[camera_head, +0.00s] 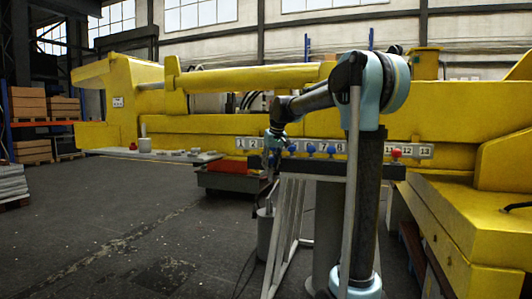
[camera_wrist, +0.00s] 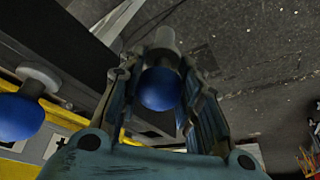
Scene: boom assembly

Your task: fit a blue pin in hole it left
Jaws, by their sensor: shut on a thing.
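My gripper (camera_wrist: 160,85) is shut on a blue pin, with its blue ball end (camera_wrist: 160,90) between the fingers and its pale grey end (camera_wrist: 165,40) pointing away from me. In the head view my gripper (camera_head: 273,147) is in front of the numbered strip (camera_head: 340,149) on the yellow boom, near the low numbers. The held pin cannot be made out there. Blue pins (camera_head: 311,149) sit along the strip to the right of my gripper. Another blue pin (camera_wrist: 18,117) shows at the left of the wrist view. My arm hides part of the strip.
A red pin (camera_head: 396,152) sits on the strip near 11. A grey shelf (camera_head: 175,155) at the left bears a white cup-like thing (camera_head: 145,145) and small parts. A red box (camera_head: 235,167) stands below the boom. The floor at left is open.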

